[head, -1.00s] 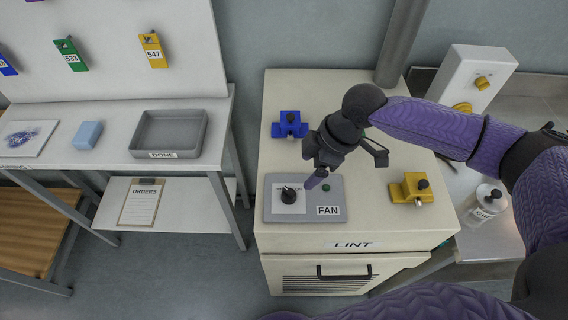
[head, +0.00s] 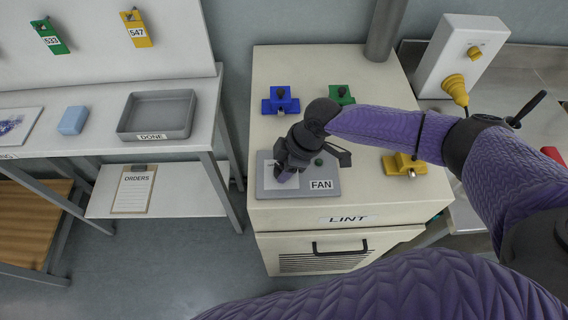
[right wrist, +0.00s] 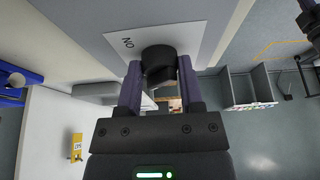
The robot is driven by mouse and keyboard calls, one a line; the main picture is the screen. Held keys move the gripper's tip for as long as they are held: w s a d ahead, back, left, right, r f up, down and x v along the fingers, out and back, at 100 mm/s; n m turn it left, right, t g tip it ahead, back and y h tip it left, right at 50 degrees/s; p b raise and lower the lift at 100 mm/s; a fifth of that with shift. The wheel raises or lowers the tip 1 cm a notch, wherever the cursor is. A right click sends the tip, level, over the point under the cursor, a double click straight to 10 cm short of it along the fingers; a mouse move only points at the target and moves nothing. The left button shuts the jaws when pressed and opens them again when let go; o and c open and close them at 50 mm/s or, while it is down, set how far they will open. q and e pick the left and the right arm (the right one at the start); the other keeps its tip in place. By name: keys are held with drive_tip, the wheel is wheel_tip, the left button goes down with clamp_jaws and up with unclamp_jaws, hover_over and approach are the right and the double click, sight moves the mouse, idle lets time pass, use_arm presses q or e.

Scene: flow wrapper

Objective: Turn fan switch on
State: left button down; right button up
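My left gripper is out of view.
Blue (head: 281,101), green (head: 340,95) and yellow (head: 404,163) blocks sit on the cabinet top (head: 300,70) around the panel. A grey DONE tray (head: 157,116) stands on the left table. A white box with a yellow plug (head: 456,88) is at the right.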

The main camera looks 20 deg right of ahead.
clamp_jaws()
drive_tip(key=shift+s+r+m+p, duration=0.1)
drive_tip(key=shift+r+m+p, duration=0.1)
drive_tip(key=shift+m+p, duration=0.5)
drive_tip(key=m+t+h+p, duration=0.1)
drive_tip(key=m+p, duration=0.2)
drive_tip(key=p, duration=0.1)
drive_tip(key=m+t+h+p, duration=0.1)
drive_tip(key=m+p, duration=0.3)
drive_tip(key=p, duration=0.1)
drive_tip(key=shift+s+a+t, duration=0.15)
drive_tip(key=shift+a+t, duration=0.05)
drive_tip(key=shift+t, duration=0.1)
drive_tip(key=shift+a+m+h+p, duration=0.1)
drive_tip(key=shift+m+h+p, duration=0.2)
drive_tip(key=shift+m+p, duration=0.6)
drive_tip(key=m+h, duration=0.1)
drive_tip(key=m, duration=0.2)
drive_tip(key=shift+f+t+p, duration=0.1)
drive_tip(key=shift+t+p, duration=0.2)
drive_tip(key=shift+p, duration=0.05)
drive_tip(key=shift+a+f+m+h, duration=0.1)
drive_tip(key=shift+m+h, duration=0.3)
drive_tip(key=shift+m, duration=0.8)
drive_tip(key=shift+m+h, duration=0.5)
drive_tip(key=shift+m, duration=0.6)
